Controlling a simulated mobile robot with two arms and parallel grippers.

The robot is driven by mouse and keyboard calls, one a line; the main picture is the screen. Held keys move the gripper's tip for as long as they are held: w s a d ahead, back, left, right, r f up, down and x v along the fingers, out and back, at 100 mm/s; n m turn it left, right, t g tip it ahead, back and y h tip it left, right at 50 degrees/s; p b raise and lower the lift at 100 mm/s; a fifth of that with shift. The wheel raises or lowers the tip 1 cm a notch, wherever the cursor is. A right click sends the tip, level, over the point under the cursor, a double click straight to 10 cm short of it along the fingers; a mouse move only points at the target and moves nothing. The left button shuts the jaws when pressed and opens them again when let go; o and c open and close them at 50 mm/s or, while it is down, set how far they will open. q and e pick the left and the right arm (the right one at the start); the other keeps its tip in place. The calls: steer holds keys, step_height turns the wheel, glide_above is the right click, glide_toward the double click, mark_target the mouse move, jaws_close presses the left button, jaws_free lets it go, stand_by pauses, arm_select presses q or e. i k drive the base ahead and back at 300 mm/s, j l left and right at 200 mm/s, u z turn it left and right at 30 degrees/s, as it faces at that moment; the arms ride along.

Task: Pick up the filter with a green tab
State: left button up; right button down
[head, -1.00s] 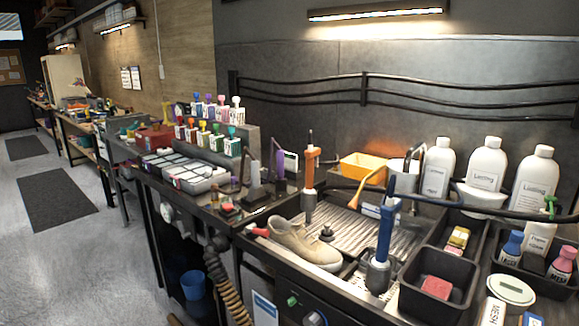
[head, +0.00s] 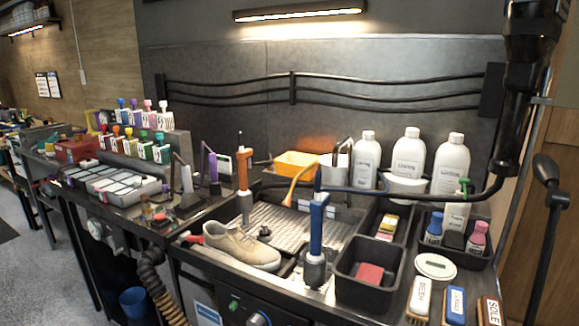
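I cannot make out a filter with a green tab for certain in the head view. Small green parts show on a spray bottle (head: 458,212) at the right, on some small capped bottles (head: 161,150) at the left and on the front panel, but none is clearly a filter. Neither of my grippers is in view.
A beige sneaker (head: 240,247) lies by the ribbed sink area, near a blue-handled tool (head: 317,230) and an orange-handled tool (head: 242,170). A black bin (head: 362,295) holds a red block (head: 370,273). Labelled brushes (head: 455,303) lie front right. Large white bottles (head: 409,152) stand behind.

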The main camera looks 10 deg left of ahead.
mark_target(223, 162)
steer(key=i+j+z, duration=0.1)
steer(key=j+z, duration=1.2)
steer(key=j, duration=0.15)
steer(key=k+j+z, duration=0.1)
steer(key=j+z, duration=0.35)
